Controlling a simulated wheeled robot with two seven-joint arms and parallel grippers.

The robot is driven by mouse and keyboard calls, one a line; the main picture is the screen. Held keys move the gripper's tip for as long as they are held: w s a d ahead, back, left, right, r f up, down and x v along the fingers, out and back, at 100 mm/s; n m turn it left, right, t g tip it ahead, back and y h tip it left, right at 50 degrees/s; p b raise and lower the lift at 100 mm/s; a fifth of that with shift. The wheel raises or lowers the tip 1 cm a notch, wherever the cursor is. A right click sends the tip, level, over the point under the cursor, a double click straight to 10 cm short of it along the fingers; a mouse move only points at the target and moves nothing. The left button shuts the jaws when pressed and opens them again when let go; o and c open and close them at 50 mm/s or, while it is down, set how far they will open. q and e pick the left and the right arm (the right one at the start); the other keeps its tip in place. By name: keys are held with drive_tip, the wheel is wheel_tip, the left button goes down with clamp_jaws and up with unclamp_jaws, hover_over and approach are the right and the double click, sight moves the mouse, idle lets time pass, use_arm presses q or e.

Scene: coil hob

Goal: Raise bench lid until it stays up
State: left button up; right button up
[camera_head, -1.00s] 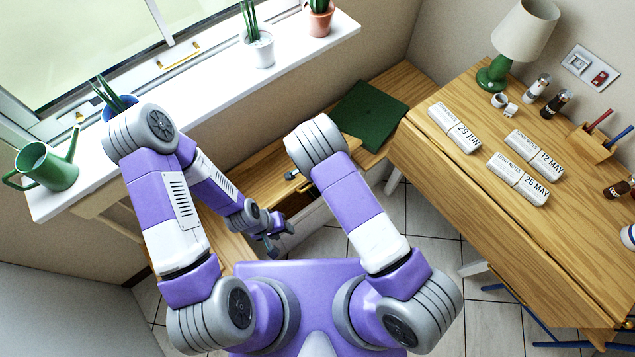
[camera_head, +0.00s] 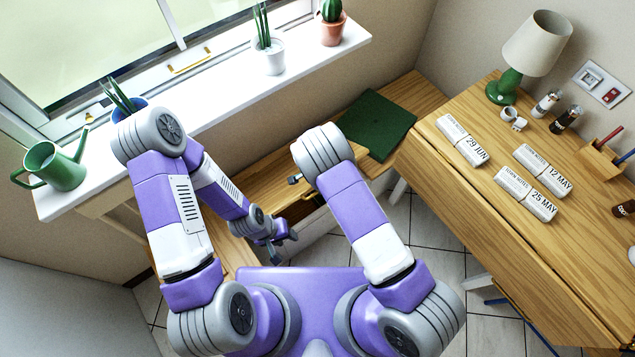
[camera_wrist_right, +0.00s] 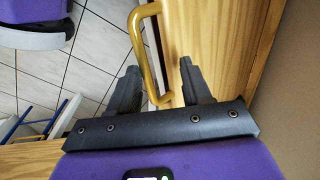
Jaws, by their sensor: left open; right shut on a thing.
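The wooden bench lid (camera_head: 262,168) lies below the window, partly covered by my arms. It looks tilted up a little, with a dark gap between it and the pale bench front (camera_head: 306,236). In the right wrist view, my right gripper (camera_wrist_right: 158,80) is shut on the yellow lid handle (camera_wrist_right: 143,40), beside the wood of the lid (camera_wrist_right: 215,45). In the head view, my right forearm hides most of that gripper. My left gripper (camera_head: 281,240) is open and empty, low in front of the bench and apart from the handle.
The windowsill (camera_head: 210,105) above holds a green watering can (camera_head: 55,168) and potted plants. A wooden desk (camera_head: 510,235) with date blocks and a lamp (camera_head: 530,50) stands at right. Tiled floor lies between.

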wheel_tip(320, 180, up, 8)
drive_tip(key=p, duration=0.1)
drive_tip(key=shift+s+d+f, duration=0.15)
drive_tip(key=shift+s+f, duration=0.05)
idle(0.5)
drive_tip(key=s+d+f+n+g, duration=0.1)
drive_tip(key=s+d+f+n, duration=0.3)
drive_tip(key=s+d, duration=0.65)
drive_tip(key=s+a+r+n+t+y, duration=0.1)
drive_tip(key=s+r+n+y, duration=0.2)
drive_tip(key=s, duration=0.6)
drive_tip(key=shift+s+n+y, duration=0.15)
drive_tip(key=shift+n+y, duration=0.25)
drive_tip(key=shift+n, duration=0.1)
drive_tip(key=shift+a, duration=0.15)
